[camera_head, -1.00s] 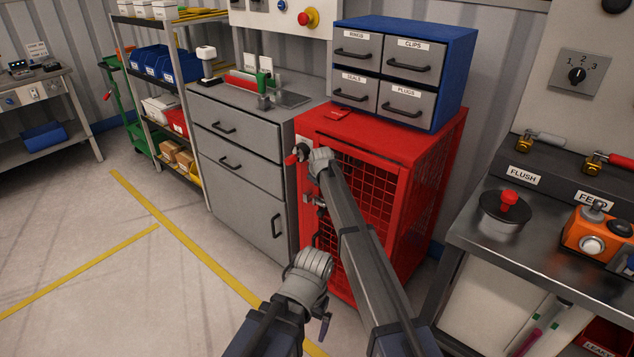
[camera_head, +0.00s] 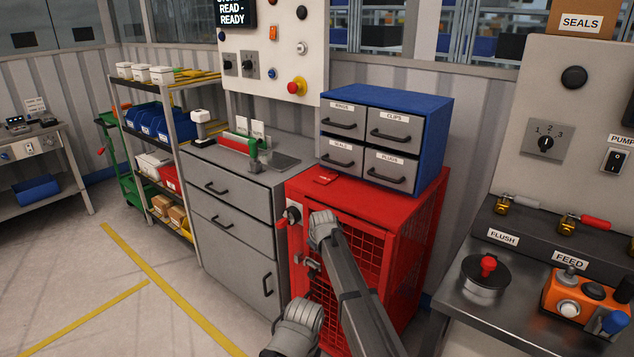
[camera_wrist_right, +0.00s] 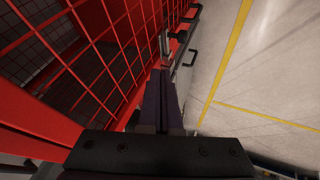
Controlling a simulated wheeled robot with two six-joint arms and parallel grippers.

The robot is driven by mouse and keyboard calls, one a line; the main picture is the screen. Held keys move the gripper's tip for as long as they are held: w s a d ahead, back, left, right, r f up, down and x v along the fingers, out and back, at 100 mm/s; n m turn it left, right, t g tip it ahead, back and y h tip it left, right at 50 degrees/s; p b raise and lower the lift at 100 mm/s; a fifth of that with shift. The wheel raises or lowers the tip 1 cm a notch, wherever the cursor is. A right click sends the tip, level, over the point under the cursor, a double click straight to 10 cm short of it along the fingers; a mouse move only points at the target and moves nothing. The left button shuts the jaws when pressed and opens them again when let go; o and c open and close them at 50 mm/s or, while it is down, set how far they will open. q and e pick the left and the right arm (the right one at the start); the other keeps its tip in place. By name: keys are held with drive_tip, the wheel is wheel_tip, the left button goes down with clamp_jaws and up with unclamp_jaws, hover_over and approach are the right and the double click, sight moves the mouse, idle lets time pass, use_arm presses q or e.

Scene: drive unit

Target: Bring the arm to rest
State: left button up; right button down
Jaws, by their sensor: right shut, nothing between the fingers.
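My right arm reaches to the front of the red mesh cabinet (camera_head: 345,197). Its wrist is just right of the red-handled knob (camera_head: 292,214) on the cabinet's upper left front, with a small gap showing between them. In the head view the wrist hides its fingers. In the right wrist view my right gripper (camera_wrist_right: 170,88) is shut and empty, beside the cabinet's red mesh (camera_wrist_right: 105,50). My left arm's grey wrist shows at the bottom centre of the head view, in front of the cabinet and low down. Its fingers are not visible there.
A grey drawer cabinet (camera_head: 228,215) stands left of the red cabinet, and a blue drawer unit (camera_head: 425,105) sits on top. A steel bench (camera_head: 450,312) with a feed unit (camera_head: 580,300) is at right. Open floor (camera_head: 80,290) with yellow lines lies at left.

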drive_tip(key=s+d+f+m+g, duration=0.1)
drive_tip(key=s+d+m+g, duration=0.15)
drive_tip(key=s+d, duration=0.65)
drive_tip(key=s+d+f+m+g, duration=0.1)
drive_tip(key=s+d+m, duration=0.25)
drive_tip(key=s, duration=1.15)
drive_tip(key=s+d+f+m+g, duration=0.1)
drive_tip(key=s+d+m+g, duration=0.15)
drive_tip(key=s+d, duration=0.65)
use_arm(q)
wheel_tip(320, 180, up, 12)
drive_tip(key=p, duration=1.1)
drive_tip(key=shift+p, duration=0.4)
use_arm(e)
drive_tip(key=s+a+r+n+h, duration=0.1)
drive_tip(key=s+a+r+n, duration=0.2)
drive_tip(key=s+a+r, duration=0.6)
drive_tip(key=a+r, duration=0.2)
drive_tip(key=a, duration=0.2)
drive_tip(key=shift+s+a+r+g+h, duration=0.2)
drive_tip(key=shift+s+a+g+h, duration=0.05)
drive_tip(key=shift+s+g+h, duration=0.15)
use_arm(q)
drive_tip(key=shift+f, duration=0.1)
drive_tip(key=shift+c, duration=0.4)
